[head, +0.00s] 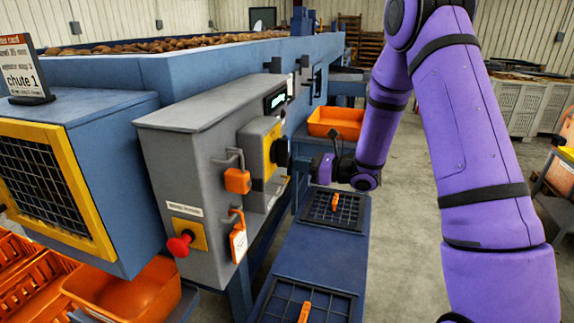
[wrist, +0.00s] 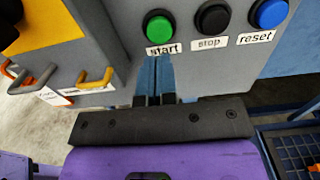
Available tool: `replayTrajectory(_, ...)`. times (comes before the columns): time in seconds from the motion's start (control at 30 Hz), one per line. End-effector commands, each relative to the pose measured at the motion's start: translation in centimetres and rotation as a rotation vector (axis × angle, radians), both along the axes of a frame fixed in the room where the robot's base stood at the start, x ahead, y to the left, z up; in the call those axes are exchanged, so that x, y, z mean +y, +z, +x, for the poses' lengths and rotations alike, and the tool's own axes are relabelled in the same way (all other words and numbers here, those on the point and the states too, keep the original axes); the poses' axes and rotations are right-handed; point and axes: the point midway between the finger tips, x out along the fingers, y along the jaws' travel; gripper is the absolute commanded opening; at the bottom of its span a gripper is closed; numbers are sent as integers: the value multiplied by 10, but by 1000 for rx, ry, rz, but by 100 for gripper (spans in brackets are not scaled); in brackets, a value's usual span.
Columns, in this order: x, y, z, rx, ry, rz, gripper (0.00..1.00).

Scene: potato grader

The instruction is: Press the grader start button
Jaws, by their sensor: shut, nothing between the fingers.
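The green start button (wrist: 160,28) is in the upper middle of the wrist view, on a grey panel, with a "start" label under it. My gripper (wrist: 157,62) is shut and empty. Its blue fingers point up at the panel, and their tips appear just below the start label. I cannot tell whether they touch the panel. In the head view my gripper (head: 316,168) is at the right of the grey control cabinet (head: 185,120). The start button is hidden there.
The black stop button (wrist: 212,18) and blue reset button (wrist: 269,13) are to the right of start. A yellow plate with a black knob (head: 281,152), an orange padlock (head: 237,181) and a red mushroom button (head: 180,245) are on the cabinet. An orange bin (head: 336,121) stands behind.

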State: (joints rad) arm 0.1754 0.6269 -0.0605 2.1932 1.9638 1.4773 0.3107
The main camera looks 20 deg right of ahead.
Motion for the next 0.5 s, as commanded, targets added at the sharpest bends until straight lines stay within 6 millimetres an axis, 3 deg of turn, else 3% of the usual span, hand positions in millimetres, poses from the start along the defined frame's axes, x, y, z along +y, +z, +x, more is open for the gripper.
replayTrajectory(0.2, -37, 0, -25, 1, -4, 0, 0)
replayTrajectory(0.5, -61, -1, -43, 3, -2, 0, 0)
